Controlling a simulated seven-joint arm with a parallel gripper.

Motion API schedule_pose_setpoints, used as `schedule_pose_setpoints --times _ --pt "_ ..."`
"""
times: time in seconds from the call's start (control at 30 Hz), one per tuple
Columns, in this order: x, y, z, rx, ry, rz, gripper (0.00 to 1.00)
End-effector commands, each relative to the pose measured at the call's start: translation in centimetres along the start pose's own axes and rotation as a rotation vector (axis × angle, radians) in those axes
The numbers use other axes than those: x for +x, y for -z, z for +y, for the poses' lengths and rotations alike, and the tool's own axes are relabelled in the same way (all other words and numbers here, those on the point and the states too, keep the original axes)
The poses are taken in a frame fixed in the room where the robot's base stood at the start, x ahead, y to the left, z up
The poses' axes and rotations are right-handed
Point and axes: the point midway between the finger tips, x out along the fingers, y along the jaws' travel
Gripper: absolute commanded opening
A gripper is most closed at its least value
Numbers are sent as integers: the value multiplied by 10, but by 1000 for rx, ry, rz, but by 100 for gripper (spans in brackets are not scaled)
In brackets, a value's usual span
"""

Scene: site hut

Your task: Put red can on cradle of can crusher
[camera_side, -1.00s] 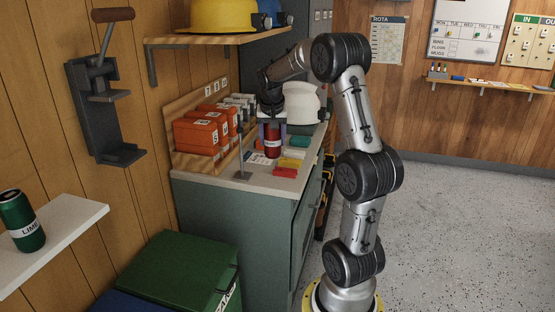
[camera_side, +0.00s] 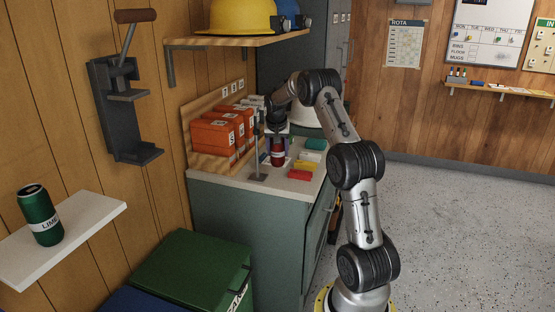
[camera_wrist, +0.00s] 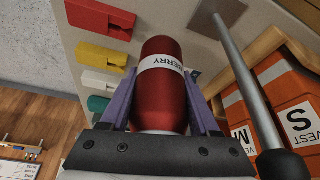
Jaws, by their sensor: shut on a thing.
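The red can (camera_side: 277,155) with a white band is at the worktop on the left; its label reads "BERRY" in the wrist view (camera_wrist: 160,95). My gripper (camera_side: 278,141) points down and is shut on it, a purple finger on each side. The can looks upright; I cannot tell whether its base touches the worktop. The can crusher (camera_side: 118,90) is a dark grey frame on the wood wall at the left, its brown-gripped lever raised. Its cradle (camera_side: 138,154), the ledge at the bottom, looks empty. My gripper is to the right of the crusher.
A thin post (camera_side: 257,150) stands on the worktop (camera_side: 225,175) close left of the can. Orange boxes (camera_side: 215,135) are behind it; coloured blocks (camera_side: 300,174) lie right. A shelf with helmets (camera_side: 235,40) overhangs. A green can (camera_side: 39,215) stands on a white shelf (camera_side: 85,222).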

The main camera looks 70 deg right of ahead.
Motion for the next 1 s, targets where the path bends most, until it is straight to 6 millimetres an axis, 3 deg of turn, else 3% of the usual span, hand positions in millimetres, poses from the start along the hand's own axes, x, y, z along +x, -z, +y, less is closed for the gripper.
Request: schedule_pose_setpoints --times 0.3,0.7,0.73,0.87,1.0 --pt "34 -10 -1 -1 -1 -1 11" --pt "38 -12 -1 0 -1 -1 11" --pt "37 -12 -1 0 -1 -1 68" --pt "37 -12 -1 0 -1 -1 91" --pt "37 -12 -1 0 -1 -1 92"
